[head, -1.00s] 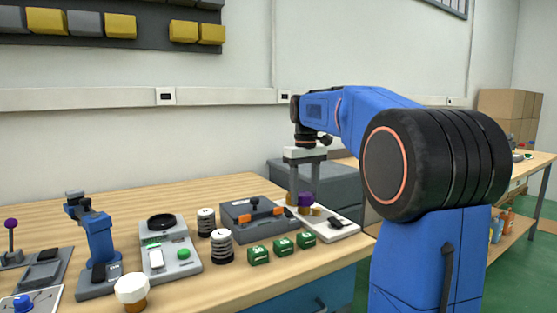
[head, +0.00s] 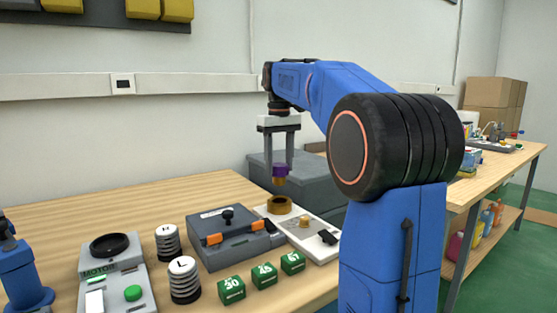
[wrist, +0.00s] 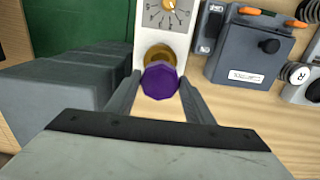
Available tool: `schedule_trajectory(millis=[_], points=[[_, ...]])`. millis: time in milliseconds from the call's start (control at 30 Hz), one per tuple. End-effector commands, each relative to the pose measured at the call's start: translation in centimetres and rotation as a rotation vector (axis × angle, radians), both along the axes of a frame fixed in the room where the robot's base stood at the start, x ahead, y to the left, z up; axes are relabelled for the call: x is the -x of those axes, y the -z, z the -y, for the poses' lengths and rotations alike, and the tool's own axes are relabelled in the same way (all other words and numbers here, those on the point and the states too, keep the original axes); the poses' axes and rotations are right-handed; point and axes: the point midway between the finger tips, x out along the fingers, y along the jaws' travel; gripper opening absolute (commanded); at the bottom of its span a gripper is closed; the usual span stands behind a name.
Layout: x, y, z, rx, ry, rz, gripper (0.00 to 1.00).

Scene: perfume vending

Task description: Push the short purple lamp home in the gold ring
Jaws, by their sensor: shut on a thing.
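The short purple lamp (head: 279,170) has a purple top and a gold lower part. My gripper (head: 280,172) is shut on it and holds it upright in the air. The gold ring (head: 279,205) sits on the white panel (head: 318,252), below the lamp and apart from it in the head view. In the wrist view the purple lamp (wrist: 160,81) lies between my fingertips and covers part of the gold ring (wrist: 158,55). The ring's opening is partly hidden there.
A grey box with orange handles (head: 235,239) stands just left of the panel. A large grey block (head: 300,181) stands behind it. Several green cubes (head: 264,275) lie in front. Two striped weights (head: 184,280) and a motor unit (head: 112,270) are further left.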

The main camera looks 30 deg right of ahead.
Motion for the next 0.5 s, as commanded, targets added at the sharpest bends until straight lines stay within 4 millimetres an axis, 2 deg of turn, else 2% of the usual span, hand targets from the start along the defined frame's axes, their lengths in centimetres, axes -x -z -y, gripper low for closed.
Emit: schedule_trajectory(millis=[500], points=[[0.0,4.0,0.0,0.000,0.000,0.000,0.32]])
